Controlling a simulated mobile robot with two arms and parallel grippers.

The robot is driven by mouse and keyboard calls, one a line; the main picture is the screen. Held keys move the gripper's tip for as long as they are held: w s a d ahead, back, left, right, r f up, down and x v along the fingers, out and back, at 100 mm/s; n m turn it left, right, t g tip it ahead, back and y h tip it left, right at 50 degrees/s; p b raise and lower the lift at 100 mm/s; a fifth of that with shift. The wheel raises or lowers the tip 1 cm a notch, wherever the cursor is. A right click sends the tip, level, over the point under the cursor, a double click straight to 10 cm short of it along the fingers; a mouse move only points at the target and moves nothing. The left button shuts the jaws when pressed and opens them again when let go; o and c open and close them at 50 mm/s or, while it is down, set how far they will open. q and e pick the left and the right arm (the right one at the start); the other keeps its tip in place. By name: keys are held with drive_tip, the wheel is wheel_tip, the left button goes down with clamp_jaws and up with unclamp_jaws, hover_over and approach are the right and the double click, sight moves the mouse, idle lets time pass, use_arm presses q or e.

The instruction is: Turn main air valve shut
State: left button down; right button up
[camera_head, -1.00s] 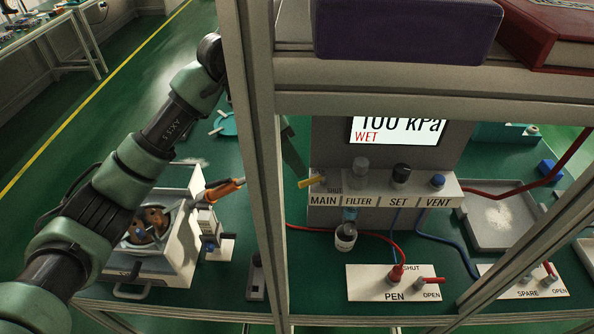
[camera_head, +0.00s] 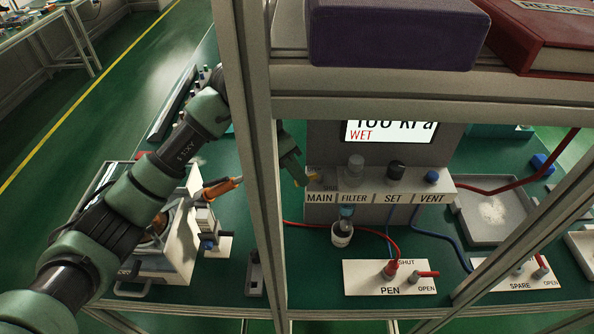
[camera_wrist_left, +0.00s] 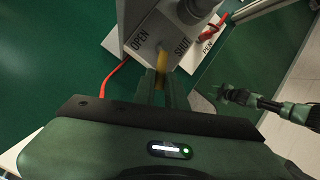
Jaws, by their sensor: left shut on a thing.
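The main air valve's yellow lever (camera_head: 314,178) is at the left end of the panel, by the MAIN label (camera_head: 320,198). In the left wrist view the lever (camera_wrist_left: 161,62) points towards my gripper and lies between the OPEN and SHUT marks. My left gripper (camera_head: 300,180) is at the lever, with its forearm partly hidden behind the shelf post. In the left wrist view its fingers (camera_wrist_left: 161,80) are shut on the lever's end. My right gripper (camera_wrist_left: 232,96) shows small at the right of the left wrist view; its jaws are too small to judge.
A shelf post (camera_head: 258,200) stands just in front of my left forearm. FILTER, SET and VENT knobs (camera_head: 431,177) sit right of the lever. The display (camera_head: 390,130) reads 100 kPa and WET. A red hose (camera_head: 375,236) runs to the PEN plate (camera_head: 362,278).

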use_arm(q)
drive_tip(key=shift+s+n+b, duration=0.15)
drive_tip(key=shift+n+b, duration=0.2)
drive_tip(key=shift+n, duration=0.05)
drive_tip(key=shift+s+d+f+n+t+b, duration=0.15)
drive_tip(key=shift+s+n+t+b, duration=0.1)
drive_tip(key=shift+n+t+b, duration=0.25)
drive_tip(key=n+b, duration=0.1)
drive_tip(key=n, duration=0.1)
drive_tip(key=s+d+n+t+b, duration=0.1)
drive_tip(key=n, duration=0.1)
drive_tip(key=shift+s+d+y, duration=0.1)
drive_tip(key=shift+y, duration=0.3)
drive_tip(key=shift+s+d+r+n+t+b, duration=0.1)
drive_tip(key=shift+s+d+n+t+b, duration=0.15)
drive_tip(key=shift+n+b, duration=0.25)
drive_tip(key=shift+d+r+n+t+b, duration=0.1)
drive_tip(key=shift+n+t+b, duration=0.25)
drive_tip(key=shift+n, duration=0.15)
drive_tip(key=c, duration=1.5)
unclamp_jaws()
drive_tip(key=shift+o, duration=0.2)
